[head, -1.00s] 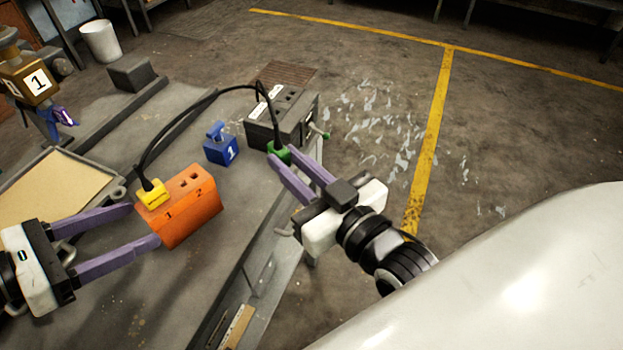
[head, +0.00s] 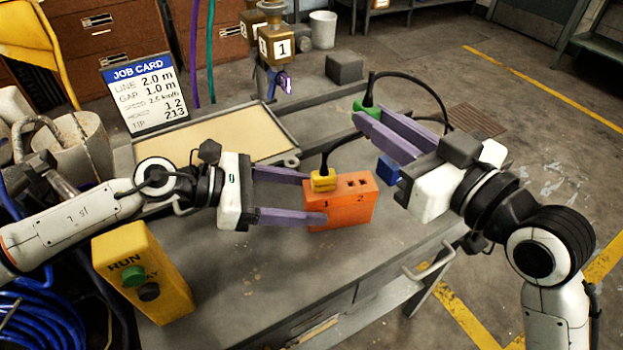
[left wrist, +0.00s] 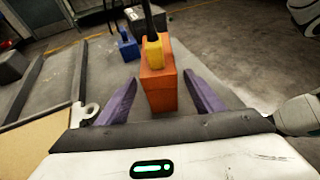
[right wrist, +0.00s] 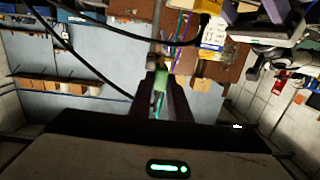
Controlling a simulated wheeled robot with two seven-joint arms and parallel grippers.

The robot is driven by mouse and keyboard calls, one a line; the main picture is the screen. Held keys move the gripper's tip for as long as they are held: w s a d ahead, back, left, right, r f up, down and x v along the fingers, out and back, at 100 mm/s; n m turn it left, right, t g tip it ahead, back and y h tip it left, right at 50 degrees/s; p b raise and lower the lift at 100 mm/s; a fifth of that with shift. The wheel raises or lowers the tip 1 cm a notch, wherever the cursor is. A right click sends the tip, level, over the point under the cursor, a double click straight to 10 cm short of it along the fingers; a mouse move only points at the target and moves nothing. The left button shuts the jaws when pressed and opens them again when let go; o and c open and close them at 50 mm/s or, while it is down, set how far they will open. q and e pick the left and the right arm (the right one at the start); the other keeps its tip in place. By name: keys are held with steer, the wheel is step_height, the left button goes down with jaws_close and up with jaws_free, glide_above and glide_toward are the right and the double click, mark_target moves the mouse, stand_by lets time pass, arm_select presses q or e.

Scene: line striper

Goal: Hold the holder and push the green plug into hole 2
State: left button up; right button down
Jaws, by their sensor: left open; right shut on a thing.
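The orange holder (head: 341,207) stands on the grey bench, its holes marked 1 and 2. The yellow plug (head: 323,180) sits in hole 1; hole 2 is empty. My left gripper (head: 317,197) is open, with its fingers either side of the holder's left end; the left wrist view shows the holder (left wrist: 158,92) between the spread fingers, with gaps. My right gripper (head: 362,122) is shut on the green plug (head: 366,108), raised above and behind the holder. The green plug also shows between the fingers in the right wrist view (right wrist: 161,82).
A blue block (head: 388,170) is partly hidden behind my right gripper. A tan tray (head: 215,143) lies at the back left, with a job card (head: 143,92) behind it. A yellow RUN box (head: 143,272) stands at the front left. Black cables arc from the plugs.

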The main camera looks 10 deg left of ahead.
mark_target(347, 203)
arm_select(q)
steer(key=x, duration=0.9)
steer(key=shift+a, duration=0.1)
steer(key=shift+c, duration=0.4)
steer(key=c, duration=1.4)
